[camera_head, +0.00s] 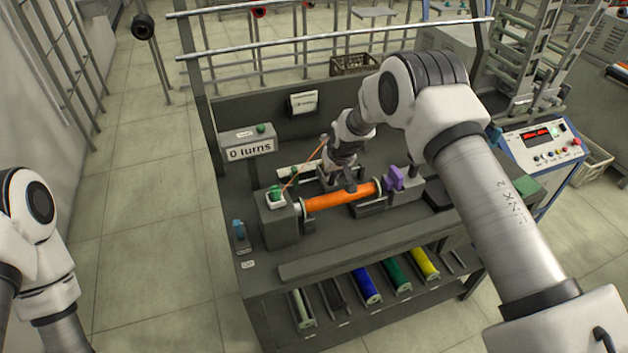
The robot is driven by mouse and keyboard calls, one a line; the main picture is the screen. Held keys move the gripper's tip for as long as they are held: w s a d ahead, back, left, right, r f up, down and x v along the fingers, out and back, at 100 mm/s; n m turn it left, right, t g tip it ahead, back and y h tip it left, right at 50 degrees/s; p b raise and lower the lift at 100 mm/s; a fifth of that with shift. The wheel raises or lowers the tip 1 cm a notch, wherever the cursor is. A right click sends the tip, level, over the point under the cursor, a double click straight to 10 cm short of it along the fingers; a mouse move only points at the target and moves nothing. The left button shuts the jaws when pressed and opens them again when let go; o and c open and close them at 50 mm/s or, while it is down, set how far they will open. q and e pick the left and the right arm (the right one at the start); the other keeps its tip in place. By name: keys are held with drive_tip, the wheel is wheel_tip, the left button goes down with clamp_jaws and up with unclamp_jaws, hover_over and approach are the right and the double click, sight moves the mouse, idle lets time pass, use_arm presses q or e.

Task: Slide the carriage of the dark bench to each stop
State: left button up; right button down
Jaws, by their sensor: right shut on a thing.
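The dark bench (240,285) stands in front of me. An orange bobbin (340,197) lies level across it, between a grey block with a green and white top (276,197) at the left and a purple part (397,178) at the right. My right gripper (338,183) reaches down just behind the bobbin and is shut on the carriage, which is mostly hidden by the fingers and wrist. A thin orange thread (303,170) slants from the left block up toward my right wrist. My left arm shows at the left edge; its gripper is outside the view.
A display (250,151) reading "0 turns" stands at the bench's back left. Blue (366,286), green (396,275) and yellow (425,263) spools lie on the lower shelf. A control box (541,140) stands at the right. The floor at the left is clear.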

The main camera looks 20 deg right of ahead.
drive_tip(key=d+b, duration=0.1)
drive_tip(key=d, duration=0.2)
drive_tip(key=shift+w+d+f, duration=0.1)
drive_tip(key=shift+d+f, duration=0.05)
drive_tip(key=shift+d, duration=0.25)
use_arm(q)
drive_tip(key=shift+f, duration=0.8)
use_arm(e)
drive_tip(key=shift+d, duration=0.3)
drive_tip(key=c, duration=1.3)
unclamp_jaws()
drive_tip(key=shift+o, duration=1.1)
use_arm(q)
drive_tip(key=shift+w, duration=0.15)
use_arm(e)
drive_tip(key=shift+w, duration=0.15)
